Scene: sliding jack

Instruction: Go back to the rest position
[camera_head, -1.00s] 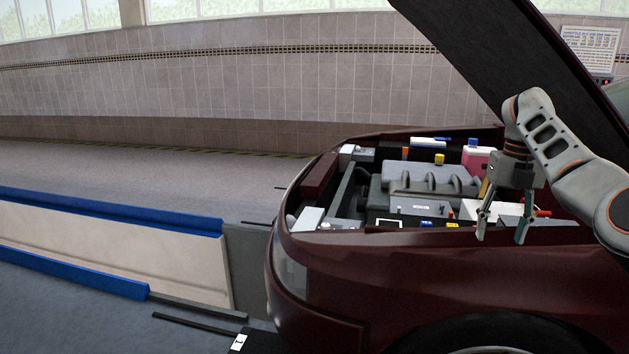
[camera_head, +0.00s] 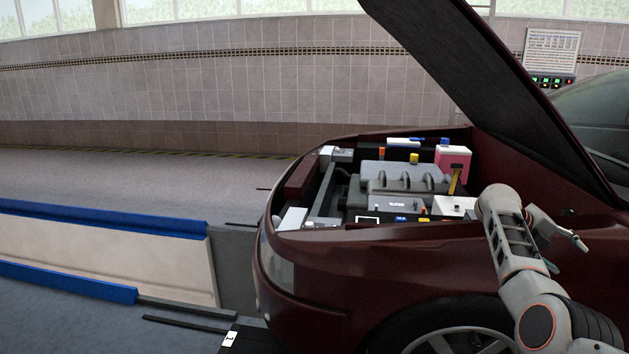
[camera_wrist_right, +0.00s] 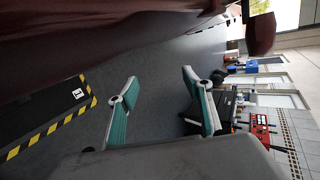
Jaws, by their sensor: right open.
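My right gripper (camera_head: 567,253) is beside the dark red car's near side in the head view, outside the engine bay and partly hidden by my own forearm. In the right wrist view its two green-padded fingers (camera_wrist_right: 160,82) are spread apart, with nothing between them but the grey floor beyond. My left gripper is in neither view.
The dark red car (camera_head: 370,275) stands with its hood (camera_head: 480,70) raised over the engine bay (camera_head: 395,185). A ramp with blue edges (camera_head: 95,250) lies at the left. The wrist view shows a black-and-yellow striped edge (camera_wrist_right: 50,128) and a dark cart (camera_wrist_right: 228,105).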

